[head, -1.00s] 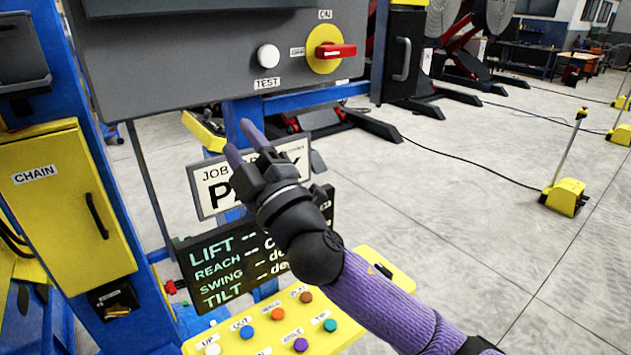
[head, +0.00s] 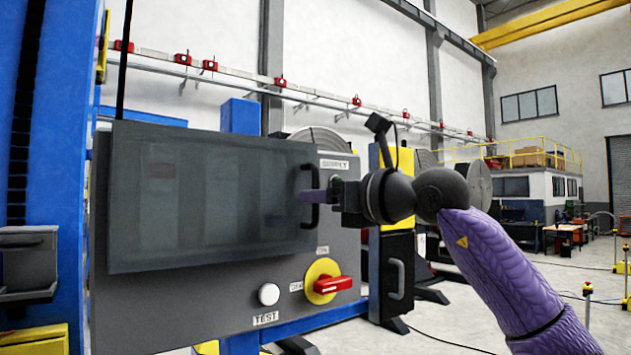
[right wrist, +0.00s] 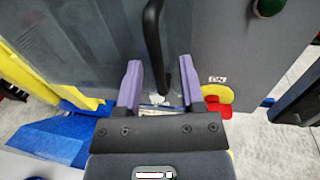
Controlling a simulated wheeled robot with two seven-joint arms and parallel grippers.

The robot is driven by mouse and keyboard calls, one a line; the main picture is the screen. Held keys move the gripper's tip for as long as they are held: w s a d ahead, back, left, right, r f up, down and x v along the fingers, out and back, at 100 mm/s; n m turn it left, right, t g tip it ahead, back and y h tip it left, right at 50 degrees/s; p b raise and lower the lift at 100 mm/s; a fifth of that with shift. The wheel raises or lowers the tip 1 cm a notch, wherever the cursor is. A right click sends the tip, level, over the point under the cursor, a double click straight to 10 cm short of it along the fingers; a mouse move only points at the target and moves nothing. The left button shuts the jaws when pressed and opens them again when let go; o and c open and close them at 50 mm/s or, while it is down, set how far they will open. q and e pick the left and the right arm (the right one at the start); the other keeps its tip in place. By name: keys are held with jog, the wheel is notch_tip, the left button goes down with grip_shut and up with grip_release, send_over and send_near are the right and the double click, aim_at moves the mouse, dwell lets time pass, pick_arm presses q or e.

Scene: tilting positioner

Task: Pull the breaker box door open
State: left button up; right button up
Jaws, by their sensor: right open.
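The breaker box door (head: 210,205) is a dark, see-through panel, seemingly closed over the front of the grey box (head: 190,305). Its black upright handle (head: 309,172) is near the door's right edge. My right gripper (head: 316,196) is at this handle, reaching in from the right with purple fingers. In the right wrist view the fingers (right wrist: 159,78) are spread, with the lower part of the handle (right wrist: 153,35) between them and a gap showing on each side. My left gripper is not in view.
Below the door are a white TEST button (head: 268,294) and a red switch handle (head: 333,285) on a yellow disc. A blue post (head: 60,150) stands at the left. A black cabinet with a grey handle (head: 397,279) stands to the right. Open floor lies at the lower right.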

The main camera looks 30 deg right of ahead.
jog(key=shift+x, duration=0.8)
grip_shut()
jog(key=shift+r, duration=0.1)
dwell(0.7)
